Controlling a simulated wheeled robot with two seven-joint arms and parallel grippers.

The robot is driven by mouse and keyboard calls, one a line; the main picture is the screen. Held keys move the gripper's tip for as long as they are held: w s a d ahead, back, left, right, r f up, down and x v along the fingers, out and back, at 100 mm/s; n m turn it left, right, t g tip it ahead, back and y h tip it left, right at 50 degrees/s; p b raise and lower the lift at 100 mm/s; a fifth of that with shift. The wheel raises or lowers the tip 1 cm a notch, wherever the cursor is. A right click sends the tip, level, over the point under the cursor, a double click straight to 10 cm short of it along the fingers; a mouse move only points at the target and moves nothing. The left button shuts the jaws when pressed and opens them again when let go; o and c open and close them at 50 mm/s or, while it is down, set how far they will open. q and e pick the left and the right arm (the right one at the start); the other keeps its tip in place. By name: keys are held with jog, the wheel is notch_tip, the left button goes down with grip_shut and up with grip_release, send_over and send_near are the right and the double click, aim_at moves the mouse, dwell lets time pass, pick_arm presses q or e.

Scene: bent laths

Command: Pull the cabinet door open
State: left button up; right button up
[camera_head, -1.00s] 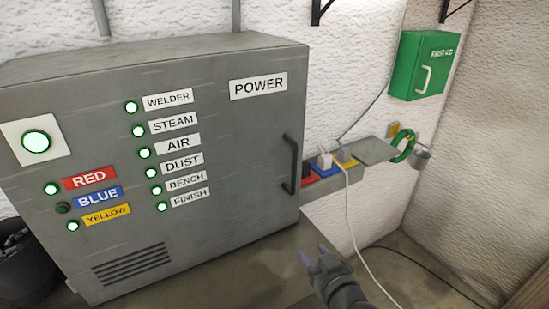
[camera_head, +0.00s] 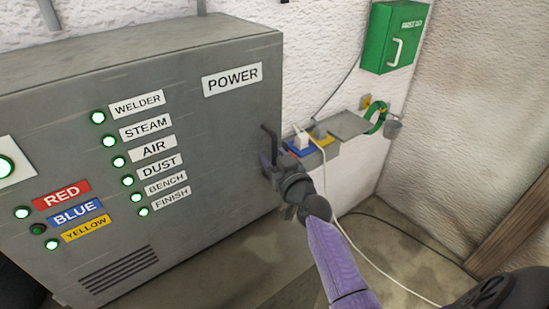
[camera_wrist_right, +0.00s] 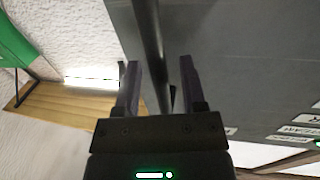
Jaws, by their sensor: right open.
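The grey cabinet (camera_head: 240,120) has a shut front door with a POWER label and several lit green lamps. Its dark upright bar handle (camera_head: 266,143) is at the door's right edge. My right gripper (camera_head: 270,165) is at the lower part of the handle, its fingertips partly hidden there. In the right wrist view the open fingers (camera_wrist_right: 160,80) stand on either side of the handle bar (camera_wrist_right: 152,45), with a gap showing on each side. The cabinet's grey face (camera_wrist_right: 235,75) shows beside them. My left gripper is not in view.
A green first aid box (camera_head: 393,37) hangs on the white wall. A shelf (camera_head: 345,124) with coloured sockets and a white plug (camera_head: 300,139) sits right of the handle. A white cable hangs behind my right forearm. The floor at right is mostly clear.

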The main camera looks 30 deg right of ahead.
grip_shut()
dwell(1.4)
